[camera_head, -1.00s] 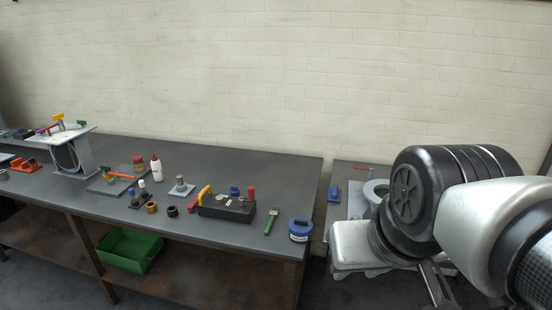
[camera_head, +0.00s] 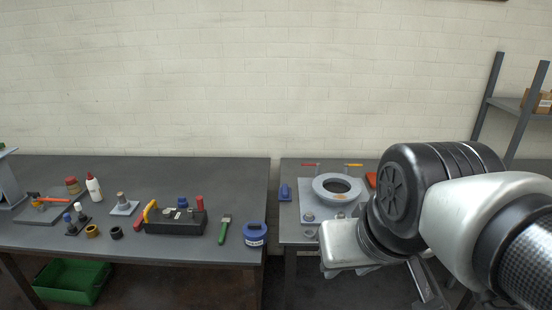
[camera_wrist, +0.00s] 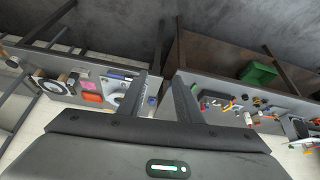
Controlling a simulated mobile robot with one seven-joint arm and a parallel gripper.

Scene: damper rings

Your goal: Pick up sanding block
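I cannot tell for sure which thing is the sanding block. A small blue block (camera_head: 285,192) lies at the left edge of the right-hand table (camera_head: 291,230) in the head view and may be it. An orange-red piece (camera_head: 371,180), partly hidden by my arm, lies at that table's back. My gripper (camera_wrist: 160,78) is open in the wrist view, with nothing between its two fingers. It is raised in front of the tables and touches nothing. In the head view my arm hides most of it and the table's right part.
A grey ring on a plate (camera_head: 318,190) stands on the right-hand table. The left-hand table (camera_head: 130,250) holds a black tool tray (camera_head: 175,224), a green-handled brush (camera_head: 224,231) and a blue tub (camera_head: 255,234). A gap separates the tables. A shelf rack (camera_head: 513,108) stands at the right.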

